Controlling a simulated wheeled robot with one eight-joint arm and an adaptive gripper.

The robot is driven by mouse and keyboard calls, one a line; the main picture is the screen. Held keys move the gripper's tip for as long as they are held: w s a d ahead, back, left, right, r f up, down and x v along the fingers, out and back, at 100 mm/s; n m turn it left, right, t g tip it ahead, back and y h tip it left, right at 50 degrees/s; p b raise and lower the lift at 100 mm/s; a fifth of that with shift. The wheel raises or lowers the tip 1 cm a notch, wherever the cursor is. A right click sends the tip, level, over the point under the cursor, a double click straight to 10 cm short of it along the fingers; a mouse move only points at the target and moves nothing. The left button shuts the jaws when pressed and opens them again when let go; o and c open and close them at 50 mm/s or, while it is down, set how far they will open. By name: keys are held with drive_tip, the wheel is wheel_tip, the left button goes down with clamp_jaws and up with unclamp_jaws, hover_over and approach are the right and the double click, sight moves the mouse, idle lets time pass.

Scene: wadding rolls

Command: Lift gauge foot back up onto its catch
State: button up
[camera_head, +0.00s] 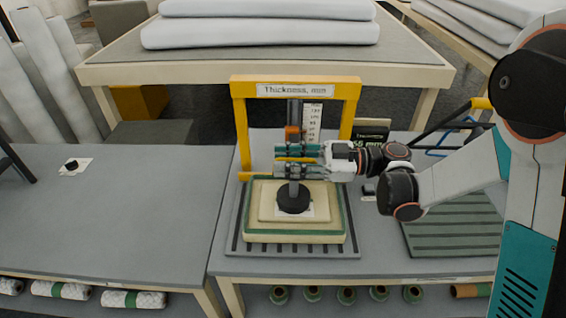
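The thickness gauge stands on the right-hand table under a yellow frame (241,125) with a "Thickness, mm" sign. Its round black foot (293,198) is low, over a white patch on a cream pad (262,222); whether it presses on the patch I cannot tell. An orange slider (293,133) is on the upright rod beside the white scale (312,122). My gripper (296,160) reaches in from the right, one finger above and one below a yellow bar at the rod. Whether the fingers touch the bar is unclear. The catch is not clearly identifiable.
A small black box sign (371,132) stands behind my wrist. A green ribbed mat (455,228) lies to the right, partly behind my arm. The left table (110,215) is mostly bare.

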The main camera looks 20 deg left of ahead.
drive_tip(key=shift+s+a, duration=0.1)
drive_tip(key=shift+a, duration=0.4)
clamp_jaws()
drive_tip(key=shift+r, duration=0.1)
wheel_tip(320, 180, up, 8)
drive_tip(key=p, duration=0.4)
